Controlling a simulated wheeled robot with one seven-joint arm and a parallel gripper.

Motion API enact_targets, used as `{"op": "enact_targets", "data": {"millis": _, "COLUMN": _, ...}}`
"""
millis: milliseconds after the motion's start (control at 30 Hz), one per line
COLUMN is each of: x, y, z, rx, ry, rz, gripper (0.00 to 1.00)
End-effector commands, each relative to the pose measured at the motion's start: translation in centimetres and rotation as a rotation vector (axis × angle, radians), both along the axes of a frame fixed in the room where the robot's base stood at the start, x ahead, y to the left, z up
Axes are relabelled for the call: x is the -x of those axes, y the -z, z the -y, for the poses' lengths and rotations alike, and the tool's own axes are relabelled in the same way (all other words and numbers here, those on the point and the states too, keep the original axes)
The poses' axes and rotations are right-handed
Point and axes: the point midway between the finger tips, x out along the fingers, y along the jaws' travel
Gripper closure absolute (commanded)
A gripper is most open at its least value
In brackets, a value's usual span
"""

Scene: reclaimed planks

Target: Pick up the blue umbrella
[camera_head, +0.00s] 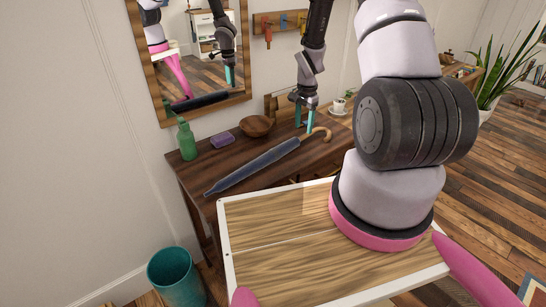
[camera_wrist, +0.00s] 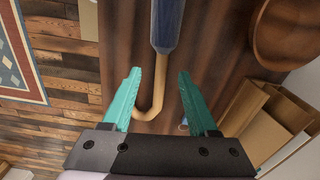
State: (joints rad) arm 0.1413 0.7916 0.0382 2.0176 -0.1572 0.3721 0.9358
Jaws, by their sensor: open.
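The blue umbrella (camera_head: 255,164) lies closed on the dark wooden table (camera_head: 195,177), its tip toward the front left and its curved wooden handle at the right. My gripper (camera_head: 304,116) is above the table near the handle end. In the wrist view, the umbrella's blue canopy (camera_wrist: 166,25) is at the top and its hooked handle (camera_wrist: 157,88) runs down between the fingers. My gripper (camera_wrist: 160,88) is open and empty there, its teal fingers on either side of the handle. I cannot tell the exact height gap between fingers and handle.
A wooden bowl (camera_head: 257,126), a purple block (camera_head: 222,140) and a green bottle (camera_head: 186,139) stand behind the umbrella. A cup (camera_head: 339,105) is right of my gripper. A mirror (camera_head: 199,55) hangs behind the table. A teal bin (camera_head: 175,277) is on the floor.

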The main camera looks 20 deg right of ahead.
Motion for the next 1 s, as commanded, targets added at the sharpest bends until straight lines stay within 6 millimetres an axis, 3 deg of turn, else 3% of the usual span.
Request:
{"op": "enact_targets", "data": {"millis": 300, "x": -0.2, "y": 4.3, "z": -0.4, "rx": -0.001, "ry": 0.0, "rz": -0.003, "gripper": 0.41}}
{"op": "enact_targets", "data": {"millis": 633, "x": -0.3, "y": 5.1, "z": -0.4, "rx": -0.001, "ry": 0.0, "rz": 0.0, "gripper": 0.41}}
{"op": "enact_targets", "data": {"millis": 667, "x": -0.3, "y": 5.1, "z": -0.4, "rx": -0.001, "ry": 0.0, "rz": 0.0, "gripper": 0.44}}
{"op": "enact_targets", "data": {"millis": 800, "x": -0.3, "y": 5.1, "z": -0.4, "rx": -0.001, "ry": 0.0, "rz": 0.0, "gripper": 0.98}}
{"op": "enact_targets", "data": {"millis": 1000, "x": -0.3, "y": 5.1, "z": -0.4, "rx": -0.001, "ry": 0.0, "rz": 0.0, "gripper": 1.0}}
